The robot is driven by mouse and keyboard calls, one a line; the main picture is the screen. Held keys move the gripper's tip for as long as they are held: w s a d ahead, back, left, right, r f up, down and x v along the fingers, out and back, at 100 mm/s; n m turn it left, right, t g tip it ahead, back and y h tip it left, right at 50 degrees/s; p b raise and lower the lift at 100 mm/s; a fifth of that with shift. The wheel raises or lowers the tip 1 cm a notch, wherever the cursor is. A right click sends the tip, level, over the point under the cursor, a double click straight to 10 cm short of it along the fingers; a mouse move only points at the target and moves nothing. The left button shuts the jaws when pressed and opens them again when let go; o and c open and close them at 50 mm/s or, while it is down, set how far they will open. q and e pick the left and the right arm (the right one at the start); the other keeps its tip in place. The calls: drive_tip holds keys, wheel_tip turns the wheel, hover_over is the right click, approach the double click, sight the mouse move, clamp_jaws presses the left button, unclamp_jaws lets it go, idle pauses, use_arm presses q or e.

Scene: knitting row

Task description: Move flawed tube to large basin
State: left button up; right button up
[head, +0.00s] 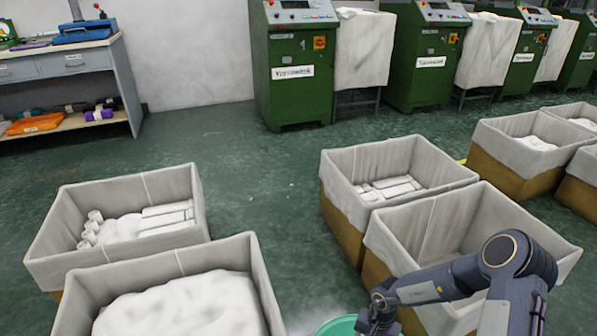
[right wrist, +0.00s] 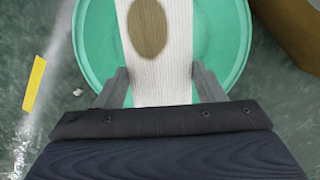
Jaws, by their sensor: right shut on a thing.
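The flawed tube (right wrist: 162,75) is a white knitted piece with a brown oval stain, seen in the right wrist view. My right gripper (right wrist: 162,88) is shut on it, one finger along each side. The tube is over the green basin (right wrist: 88,62), whose round rim shows around it; I cannot tell whether they touch. In the head view the basin (head: 338,326) is partly visible at the bottom edge, and my right gripper (head: 378,318) is beside it at its right. The tube is not discernible there. My left gripper is not in view.
Cloth-lined bins stand around: one with white tubes (head: 60,225) at left, one with white material (head: 75,300) in front of it, another with tubes (head: 335,165), and one at right (head: 400,225) beneath my arm. Open green floor (head: 265,190) lies between.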

drive_tip(key=f, duration=0.2)
drive_tip(key=s+f+b, duration=0.1)
drive_tip(key=shift+d+f+m, duration=0.3)
drive_tip(key=shift+d, duration=0.05)
wheel_tip(320, 180, down, 6)
drive_tip(key=b, duration=0.6)
drive_tip(key=shift+r, duration=0.2)
drive_tip(key=o, duration=1)
drive_tip(key=shift+o, duration=0.2)
drive_tip(key=r+p, duration=0.1)
drive_tip(key=r, duration=0.1)
drive_tip(key=r+p, duration=0.1)
drive_tip(key=r, duration=0.2)
drive_tip(key=w+r+p, duration=0.1)
drive_tip(key=r+p, duration=0.1)
drive_tip(key=shift+d+r, duration=0.35)
drive_tip(key=shift+r, duration=0.05)
